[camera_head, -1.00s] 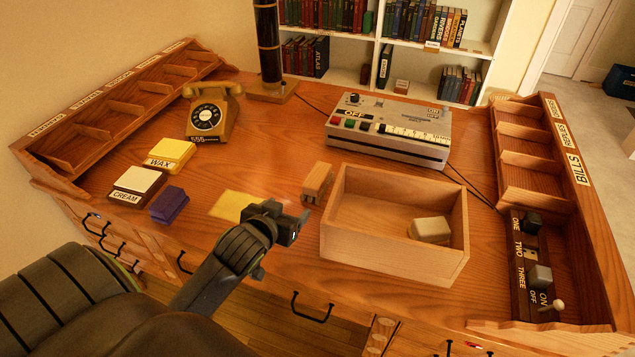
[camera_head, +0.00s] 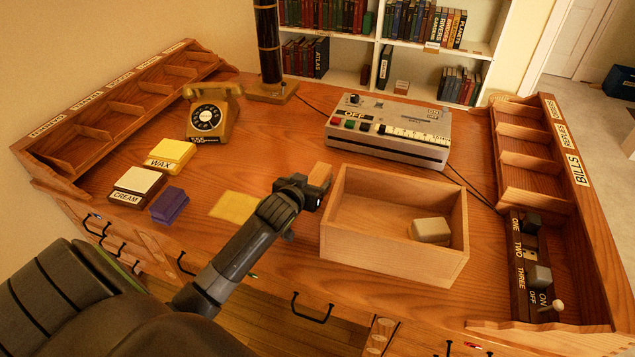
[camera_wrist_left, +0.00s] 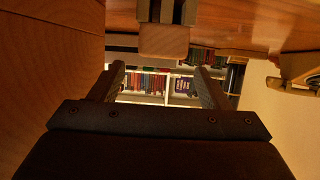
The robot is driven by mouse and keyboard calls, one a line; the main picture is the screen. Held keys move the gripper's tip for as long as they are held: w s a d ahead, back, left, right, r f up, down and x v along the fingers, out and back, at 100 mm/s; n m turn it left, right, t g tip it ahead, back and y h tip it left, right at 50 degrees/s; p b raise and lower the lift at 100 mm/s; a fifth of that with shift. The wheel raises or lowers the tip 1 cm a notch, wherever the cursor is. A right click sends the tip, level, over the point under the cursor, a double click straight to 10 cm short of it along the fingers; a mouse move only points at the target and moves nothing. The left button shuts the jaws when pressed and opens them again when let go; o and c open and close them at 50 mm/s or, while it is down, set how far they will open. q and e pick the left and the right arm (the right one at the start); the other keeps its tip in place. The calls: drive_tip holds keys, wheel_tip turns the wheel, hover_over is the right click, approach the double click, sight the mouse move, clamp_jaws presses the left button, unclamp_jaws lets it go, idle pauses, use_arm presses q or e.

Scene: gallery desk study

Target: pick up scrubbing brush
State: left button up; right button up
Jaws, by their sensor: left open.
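The scrubbing brush (camera_head: 320,174) is a small light-brown wooden block on the desk, just left of the open wooden box. My left gripper (camera_head: 311,191) is at its near side and hides its lower part in the head view. In the left wrist view, which is upside down, the brush (camera_wrist_left: 164,38) shows at the top centre, beyond the fingertips. The left gripper (camera_wrist_left: 160,78) is open with nothing between its fingers. I cannot tell whether it touches the brush. My right gripper is in neither view.
The wooden box (camera_head: 385,259) stands close on the right, with a cream block (camera_head: 430,230) inside. A yellow pad (camera_head: 233,207) and a purple block (camera_head: 169,205) lie left. The telephone (camera_head: 210,113) and grey machine (camera_head: 390,130) stand behind.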

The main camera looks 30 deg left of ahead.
sight(318, 174)
use_arm(q)
drive_tip(key=shift+x, duration=2.65)
drive_tip(key=shift+c, duration=0.3)
drive_tip(key=c, duration=1.1)
drive_tip(key=shift+o, duration=0.2)
